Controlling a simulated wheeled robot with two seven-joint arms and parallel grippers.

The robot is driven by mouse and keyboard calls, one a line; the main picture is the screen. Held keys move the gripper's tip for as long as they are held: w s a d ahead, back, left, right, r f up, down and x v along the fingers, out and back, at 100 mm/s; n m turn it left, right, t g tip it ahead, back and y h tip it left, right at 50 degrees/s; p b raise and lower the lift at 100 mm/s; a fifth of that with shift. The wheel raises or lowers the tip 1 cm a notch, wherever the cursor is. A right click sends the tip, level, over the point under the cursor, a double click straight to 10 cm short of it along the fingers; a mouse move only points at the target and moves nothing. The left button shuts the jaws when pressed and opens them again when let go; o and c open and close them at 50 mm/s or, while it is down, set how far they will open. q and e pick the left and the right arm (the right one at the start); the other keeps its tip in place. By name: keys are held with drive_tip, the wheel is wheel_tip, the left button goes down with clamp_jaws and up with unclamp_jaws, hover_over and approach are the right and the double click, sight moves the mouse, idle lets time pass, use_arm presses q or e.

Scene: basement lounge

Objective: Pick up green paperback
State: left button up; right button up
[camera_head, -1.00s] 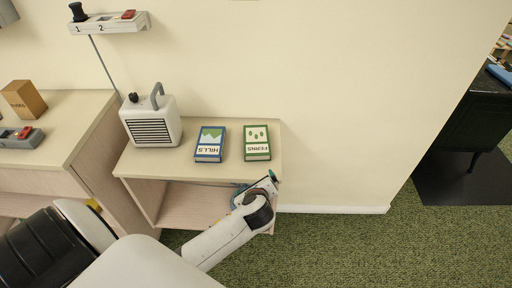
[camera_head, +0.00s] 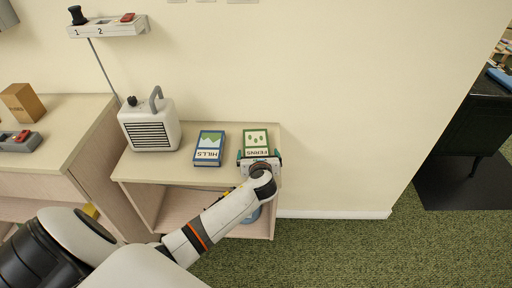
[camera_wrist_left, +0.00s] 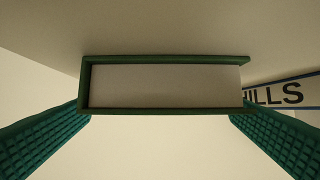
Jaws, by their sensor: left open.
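The green paperback (camera_head: 256,139), labelled FERNS, lies flat on the right part of the low shelf unit's top. My left gripper (camera_head: 259,158) is open at the book's near edge, with one finger toward each side of it. In the left wrist view the green paperback (camera_wrist_left: 165,84) shows its page edge between two green ribbed finger pads (camera_wrist_left: 160,128), with no clear contact. My right gripper is not in view.
A blue HILLS book (camera_head: 209,147) lies just left of the green one; it also shows in the left wrist view (camera_wrist_left: 285,96). A white heater (camera_head: 150,125) stands further left on the shelf top (camera_head: 178,174). The wall is close behind. Carpet is clear at right.

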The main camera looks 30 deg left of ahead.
sight(256, 150)
use_arm(q)
drive_tip(key=x, duration=0.4)
drive_tip(key=shift+w+a+b, duration=0.2)
drive_tip(key=shift+a+b, duration=0.1)
drive_tip(key=shift+a, duration=0.05)
drive_tip(key=shift+r, duration=0.1)
drive_tip(key=c, duration=1)
